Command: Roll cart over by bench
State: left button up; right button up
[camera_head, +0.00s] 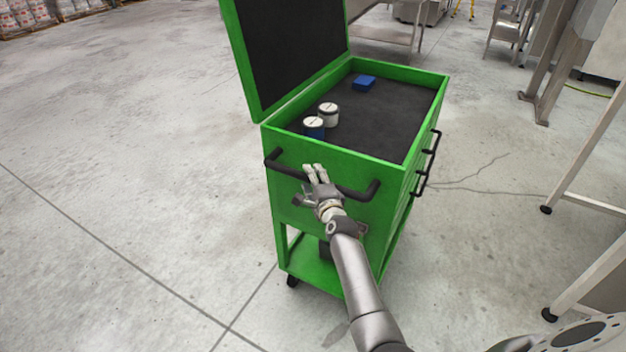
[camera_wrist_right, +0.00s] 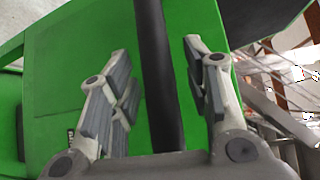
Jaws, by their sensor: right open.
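The green cart (camera_head: 300,215) stands on the concrete floor in the middle of the head view, with its lid (camera_head: 297,50) raised. A black push handle (camera_head: 357,192) crosses its near end. My right gripper (camera_head: 316,172) is at this handle. In the right wrist view the open fingers (camera_wrist_right: 160,90) stand on either side of the black handle bar (camera_wrist_right: 160,75), with gaps between the fingers and the bar. Pale table legs (camera_head: 590,125), perhaps the bench's, show at the right edge; the top is mostly out of frame. My left gripper is out of view.
Steel stands (camera_head: 545,70) are at the back right. Stacked bags (camera_head: 30,15) are at the far left. The floor left of the cart is clear.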

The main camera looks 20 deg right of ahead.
jog(key=shift+s, duration=0.1)
jog(key=shift+s+a, duration=0.15)
jog(key=shift+s, duration=0.4)
jog(key=s+r, duration=0.1)
jog(key=s, duration=0.5)
jog(key=shift+a, duration=0.3)
jog(key=s+a+f+n+g+y, duration=0.15)
jog(key=s+a+f+n, duration=0.35)
jog(key=f, duration=0.6)
jog(key=s+f+n+g, duration=0.3)
jog(key=s+f, duration=0.4)
jog(key=f, duration=0.3)
jog(key=s+a+f+n+g+y, duration=0.1)
jog(key=s+a+f+n+g, duration=0.3)
jog(key=f, duration=0.7)
jog(key=s+d+f+n+g, duration=0.1)
jog(key=s+f+n, duration=0.3)
jog(key=s, duration=0.9)
jog(key=s+d+f+n+g, duration=0.1)
jog(key=s+f+n+g, duration=0.2)
jog(key=s+f, duration=0.4)
jog(key=s+d+f+n+g, duration=0.2)
jog(key=s+f+n, duration=0.2)
jog(key=s, duration=1.6)
notch_tip(320, 180, down, 3)
jog(key=shift+s+r+n+g, duration=0.15)
jog(key=shift+s+n+g, duration=0.05)
jog(key=shift+n+g, duration=0.15)
